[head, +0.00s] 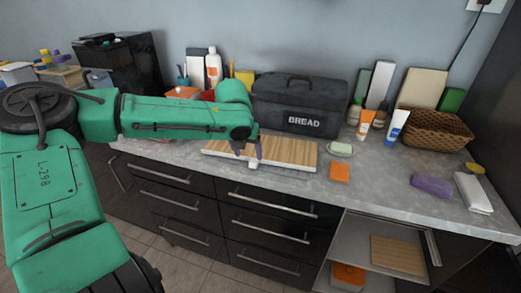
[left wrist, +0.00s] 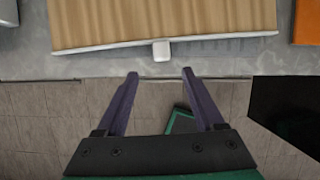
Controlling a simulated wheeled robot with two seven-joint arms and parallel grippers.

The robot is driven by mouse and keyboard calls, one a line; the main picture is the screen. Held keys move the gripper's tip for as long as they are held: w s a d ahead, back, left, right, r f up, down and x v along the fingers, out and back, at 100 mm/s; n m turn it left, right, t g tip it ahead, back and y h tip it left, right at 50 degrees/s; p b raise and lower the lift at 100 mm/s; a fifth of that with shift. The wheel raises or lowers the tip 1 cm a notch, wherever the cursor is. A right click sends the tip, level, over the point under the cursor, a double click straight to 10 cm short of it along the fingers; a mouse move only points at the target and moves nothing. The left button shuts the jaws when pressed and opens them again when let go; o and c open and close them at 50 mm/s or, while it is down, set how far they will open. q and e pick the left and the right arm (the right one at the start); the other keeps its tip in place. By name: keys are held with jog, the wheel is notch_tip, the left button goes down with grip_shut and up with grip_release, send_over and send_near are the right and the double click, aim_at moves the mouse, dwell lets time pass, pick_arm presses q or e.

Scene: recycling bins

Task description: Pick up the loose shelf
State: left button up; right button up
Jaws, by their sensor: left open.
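A flat board with brown wood stripes and a pale edge, which looks like the loose shelf (head: 290,152), lies on the grey counter. In the left wrist view the shelf (left wrist: 165,22) fills the top, and a small white tab (left wrist: 161,51) sticks out from the middle of its near edge. My left gripper (head: 249,156) is at the shelf's front edge in the head view. In the left wrist view its two purple fingers (left wrist: 160,75) are apart, with nothing between them, just short of the tab. My right gripper is in neither view.
A black bread box (head: 300,104) stands behind the shelf. A soap dish (head: 340,149) and an orange block (head: 339,172) lie to its right. Bottles, tubes and a wicker basket (head: 437,130) are further right. Drawers with handles (head: 265,209) are below the counter.

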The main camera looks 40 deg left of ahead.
aim_at(252, 164)
pick_arm(q)
jog(key=x, duration=0.6)
jog(key=shift+w+d+f, duration=0.1)
jog(key=shift+w+f, duration=0.15)
jog(key=shift+f, duration=0.05)
jog(key=shift+r, duration=0.15)
grip_shut()
